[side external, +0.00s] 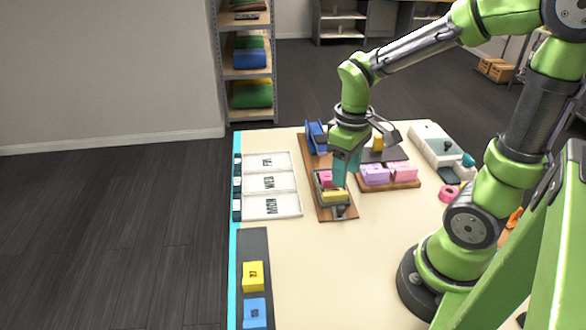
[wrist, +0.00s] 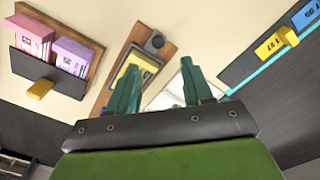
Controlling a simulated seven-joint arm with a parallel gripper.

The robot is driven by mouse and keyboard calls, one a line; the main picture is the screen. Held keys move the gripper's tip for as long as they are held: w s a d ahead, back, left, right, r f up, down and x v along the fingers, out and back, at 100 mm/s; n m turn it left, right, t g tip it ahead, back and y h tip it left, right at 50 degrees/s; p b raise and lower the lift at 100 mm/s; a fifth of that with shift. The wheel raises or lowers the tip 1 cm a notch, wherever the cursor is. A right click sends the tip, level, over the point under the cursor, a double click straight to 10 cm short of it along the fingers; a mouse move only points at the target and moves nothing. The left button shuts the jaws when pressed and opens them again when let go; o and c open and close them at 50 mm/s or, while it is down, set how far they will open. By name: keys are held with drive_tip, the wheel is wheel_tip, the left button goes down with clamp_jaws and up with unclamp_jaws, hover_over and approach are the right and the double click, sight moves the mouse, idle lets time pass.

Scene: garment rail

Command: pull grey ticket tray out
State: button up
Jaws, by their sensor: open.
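A small grey ticket tray (side external: 335,204) sits on a long brown wooden board (side external: 312,165) near the middle of the table. It holds a yellow block (side external: 333,196) and a pink block (side external: 326,180). A round grey knob (side external: 341,211) is at its near end; the knob also shows in the wrist view (wrist: 155,42). My gripper (side external: 344,184) points down over the right side of this tray, its teal fingers partly hiding it. In the wrist view, my gripper (wrist: 178,56) is open with nothing seen between the fingers. Contact with the tray cannot be told.
Right of it, a second wooden board (side external: 400,186) bears purple and pink blocks (side external: 389,174) and a dark panel with a yellow handle (wrist: 40,89). A blue piece (side external: 316,137) stands behind. A white day-labelled tray (side external: 271,184) lies left.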

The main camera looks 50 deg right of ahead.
wheel_tip(320, 180, up, 7)
drive_tip(key=shift+f, duration=0.2)
idle(0.3)
drive_tip(key=s+a+r+m+t+y, duration=0.1)
drive_tip(key=a+r+m+t+y, duration=0.1)
drive_tip(key=a+r+m+t, duration=0.2)
drive_tip(key=a+t, duration=0.2)
drive_tip(key=t, duration=0.1)
drive_tip(key=shift+s+a+r, duration=0.25)
drive_tip(key=shift+s+a, duration=0.1)
drive_tip(key=shift+s, duration=0.05)
